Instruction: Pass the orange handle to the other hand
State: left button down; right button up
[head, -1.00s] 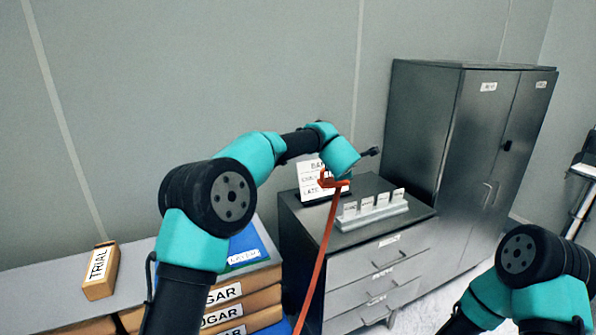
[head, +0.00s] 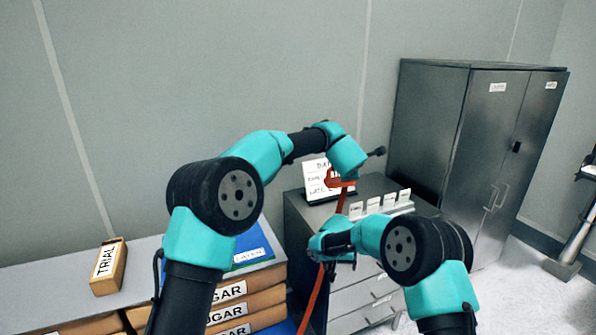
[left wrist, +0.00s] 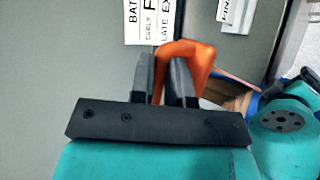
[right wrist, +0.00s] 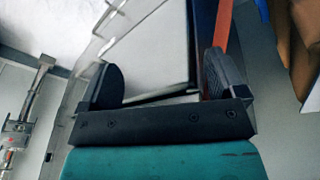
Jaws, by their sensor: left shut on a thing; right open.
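The orange handle (head: 340,182) is the bent top of a long, thin orange rod, which runs down past the drawer cabinet. My left gripper is shut on this orange handle; in the left wrist view its fingers (left wrist: 162,82) clasp one side of the orange loop (left wrist: 193,52). My right gripper (head: 328,258) is lower, beside the rod, below the left gripper. In the right wrist view its fingers (right wrist: 160,85) are wide apart. There the orange rod (right wrist: 222,32) shows behind the right-hand finger, and I cannot tell whether they touch.
A grey drawer cabinet (head: 350,300) holds a rack of white cards (head: 382,203) and a sign (head: 315,177). A dark tall cabinet (head: 440,115) stands right of it. Stacked, labelled packages (head: 235,312) and a TRIAL box (head: 108,266) are at the left.

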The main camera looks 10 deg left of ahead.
jog(key=w+a+r+m+t+h, duration=0.2)
jog(key=w+a+r, duration=0.3)
jog(key=r, duration=0.5)
jog(key=m+t+h, duration=0.4)
jog(key=m+h, duration=0.4)
jog(key=m, duration=0.1)
send_near(327, 176)
jog(key=shift+s+a+r, duration=0.25)
jog(key=shift+a+r, duration=0.05)
jog(key=shift+r, duration=0.15)
jog(key=shift+y, duration=0.4)
jog(key=x, duration=1.2)
jog(key=shift+s, duration=0.1)
jog(key=shift+c, duration=0.3)
